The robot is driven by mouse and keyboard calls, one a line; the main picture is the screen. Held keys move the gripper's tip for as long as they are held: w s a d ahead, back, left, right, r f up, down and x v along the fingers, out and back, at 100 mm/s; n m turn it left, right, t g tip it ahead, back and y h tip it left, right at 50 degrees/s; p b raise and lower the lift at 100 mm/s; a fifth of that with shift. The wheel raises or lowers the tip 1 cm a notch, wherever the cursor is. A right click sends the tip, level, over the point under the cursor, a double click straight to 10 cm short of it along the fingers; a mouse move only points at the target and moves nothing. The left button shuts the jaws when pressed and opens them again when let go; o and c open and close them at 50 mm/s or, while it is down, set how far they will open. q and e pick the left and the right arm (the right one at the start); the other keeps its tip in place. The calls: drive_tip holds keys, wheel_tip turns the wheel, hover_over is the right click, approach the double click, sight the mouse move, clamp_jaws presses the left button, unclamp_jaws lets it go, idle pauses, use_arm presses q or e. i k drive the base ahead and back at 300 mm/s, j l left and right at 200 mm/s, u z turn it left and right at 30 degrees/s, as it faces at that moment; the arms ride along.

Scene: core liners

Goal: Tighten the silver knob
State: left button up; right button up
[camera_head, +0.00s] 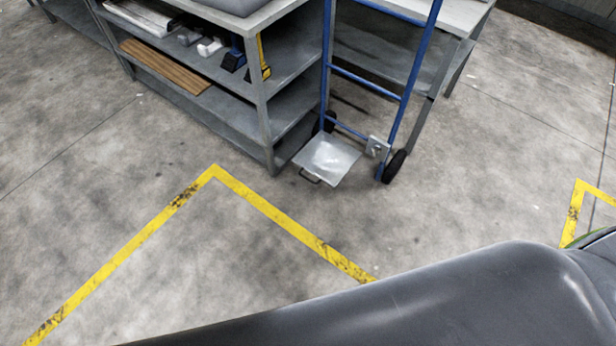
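No silver knob can be made out in the head view. Neither of my grippers shows in this view. A large dark grey smooth body fills the bottom of the picture from the lower middle to the right edge, and I cannot tell what it is; it hides the floor behind it.
A grey metal shelf unit (264,120) with tools and wooden boards (165,67) stands at the upper left. A blue hand truck (412,75) with a metal plate (327,160) stands beside it. Yellow floor tape (285,220) marks the concrete.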

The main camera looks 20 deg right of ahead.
sight(375, 148)
drive_tip(key=z, duration=1.05)
